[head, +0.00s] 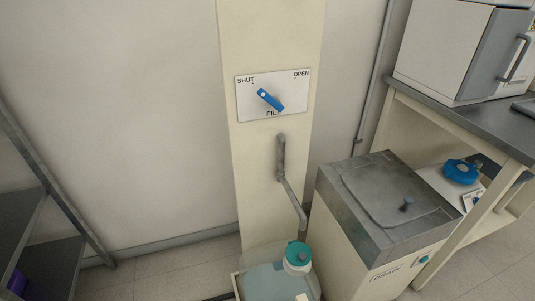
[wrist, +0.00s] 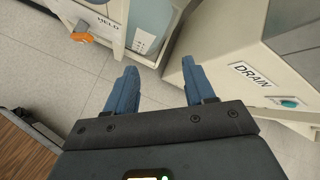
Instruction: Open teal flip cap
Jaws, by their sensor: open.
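A teal cap (head: 298,252) sits on the white neck of a translucent container (head: 262,277) at the bottom centre of the head view. The cap looks closed, but it is small in the picture. I cannot make it out in the wrist view. My gripper (wrist: 159,75) shows in the wrist view with its two blue fingers apart and nothing between them. It hangs over bare floor, apart from the cabinets around it. My gripper is not in the head view.
A post carries a blue lever (head: 269,99) between SHUT and OPEN. A grey-topped cabinet (head: 345,233) stands right of the container. A bench (head: 475,118) is at the right, shelving (head: 50,235) at the left. The wrist view shows a DRAIN label (wrist: 251,75) and an orange knob (wrist: 82,37).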

